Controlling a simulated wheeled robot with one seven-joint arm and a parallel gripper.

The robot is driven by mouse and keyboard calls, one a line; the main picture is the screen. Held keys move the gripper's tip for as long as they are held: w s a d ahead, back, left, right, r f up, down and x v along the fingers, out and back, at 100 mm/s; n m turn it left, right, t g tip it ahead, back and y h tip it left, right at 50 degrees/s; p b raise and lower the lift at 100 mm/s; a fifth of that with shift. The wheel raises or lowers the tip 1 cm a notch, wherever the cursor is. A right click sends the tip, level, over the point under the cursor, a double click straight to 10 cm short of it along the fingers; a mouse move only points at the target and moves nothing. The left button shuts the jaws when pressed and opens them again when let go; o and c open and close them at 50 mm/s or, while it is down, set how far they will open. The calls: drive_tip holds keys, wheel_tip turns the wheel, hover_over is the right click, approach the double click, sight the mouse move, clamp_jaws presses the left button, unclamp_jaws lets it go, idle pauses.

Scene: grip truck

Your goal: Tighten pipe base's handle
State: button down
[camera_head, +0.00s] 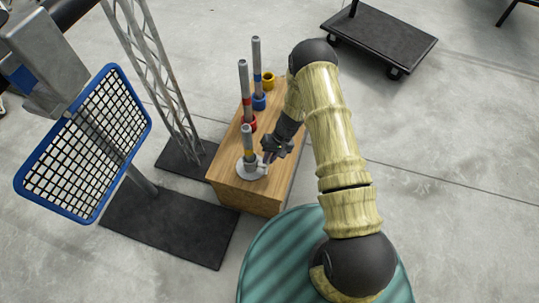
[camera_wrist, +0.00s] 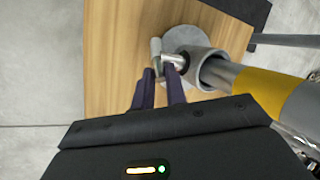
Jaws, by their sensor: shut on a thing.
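A grey pipe base (camera_head: 250,170) with a round foot stands at the near end of a wooden box. A grey pipe with a yellow band (camera_head: 248,148) stands upright in it. In the wrist view the base's socket (camera_wrist: 205,68) surrounds the pipe (camera_wrist: 258,88), and a short T-shaped handle (camera_wrist: 156,50) sticks out from its side. My gripper (camera_head: 268,157) comes in from the right of the base. In the wrist view my gripper's dark fingers (camera_wrist: 160,78) are at the handle, shut on it. The exact contact is partly hidden by the fingers.
The wooden box (camera_head: 228,178) also carries a red-based pipe (camera_head: 245,95), a blue-based pipe (camera_head: 257,72) and a yellow ring-like base (camera_head: 268,79). A blue-framed grid panel (camera_head: 85,140) and a lattice stand (camera_head: 160,80) are at left. A dark cart (camera_head: 380,38) stands behind.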

drive_tip(key=shift+f+g+y, duration=0.3)
drive_tip(key=shift+f+g, duration=0.15)
drive_tip(key=shift+g, duration=0.25)
drive_tip(key=b, duration=0.1)
drive_tip(key=f+g+b, duration=0.1)
drive_tip(key=shift+w+y+b, duration=0.25)
drive_tip(key=shift+y+b, duration=0.05)
drive_tip(key=g+b, duration=0.1)
drive_tip(key=b, duration=0.1)
drive_tip(key=g+y+b, duration=0.1)
drive_tip(key=m+g+b, duration=0.1)
drive_tip(key=b, duration=0.1)
drive_tip(key=shift+w+d+f+g+y+b, duration=0.1)
drive_tip(key=shift+w+f+g+y+b, duration=0.2)
drive_tip(key=shift+s+r+g+b, duration=0.1)
drive_tip(key=shift+r+g+b, duration=0.05)
drive_tip(key=shift+g+b, duration=0.15)
drive_tip(key=c, duration=1.4)
unclamp_jaws()
